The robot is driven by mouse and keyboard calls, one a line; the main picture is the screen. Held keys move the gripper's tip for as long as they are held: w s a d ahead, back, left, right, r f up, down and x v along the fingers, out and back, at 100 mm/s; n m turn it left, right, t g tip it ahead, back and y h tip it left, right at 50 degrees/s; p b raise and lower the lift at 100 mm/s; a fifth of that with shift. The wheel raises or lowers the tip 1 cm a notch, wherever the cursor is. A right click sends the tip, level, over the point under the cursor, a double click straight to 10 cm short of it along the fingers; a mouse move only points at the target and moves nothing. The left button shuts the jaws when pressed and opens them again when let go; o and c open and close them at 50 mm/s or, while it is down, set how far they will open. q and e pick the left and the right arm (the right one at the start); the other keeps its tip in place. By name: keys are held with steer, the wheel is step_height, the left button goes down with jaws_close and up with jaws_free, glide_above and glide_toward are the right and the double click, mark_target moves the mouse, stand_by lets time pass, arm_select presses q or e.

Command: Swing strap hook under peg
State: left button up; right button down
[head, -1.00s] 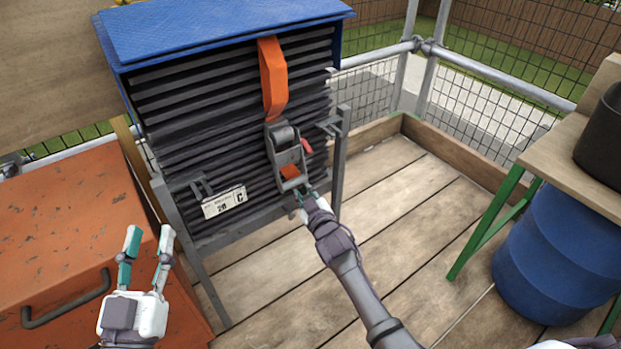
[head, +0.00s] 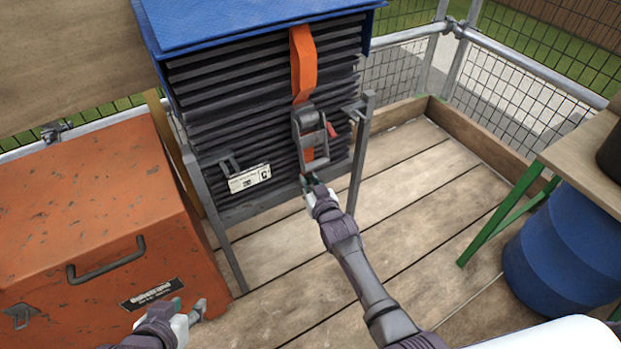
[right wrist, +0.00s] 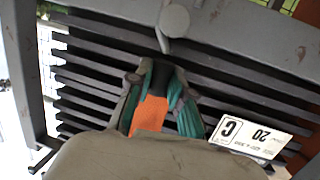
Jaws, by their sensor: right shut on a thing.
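The orange strap (head: 303,65) runs down the front of the dark tile stack (head: 200,100) to a grey ratchet buckle (head: 310,138). My right gripper (head: 308,182) is just below the buckle. In the right wrist view its teal fingers (right wrist: 160,85) are shut on the dark strap hook (right wrist: 161,72), with orange webbing (right wrist: 149,114) between them. A round grey peg (right wrist: 175,20) on the rack rail is close to the hook tip; I cannot tell whether they touch. My left gripper (head: 188,306) is empty, fingers apart, in front of the orange chest.
The orange chest (head: 90,220) stands left of the rack (head: 360,150). A blue cover (head: 240,20) lies on the stack. A blue drum (head: 565,240) and green-legged bench (head: 590,150) are at right. Open plank floor (head: 430,200) lies between.

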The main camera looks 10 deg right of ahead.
steer(key=shift+a, duration=0.15)
steer(key=c, duration=1)
jaws_free()
steer(key=shift+c, duration=0.2)
steer(key=v, duration=1.2)
steer(key=shift+s, duration=0.1)
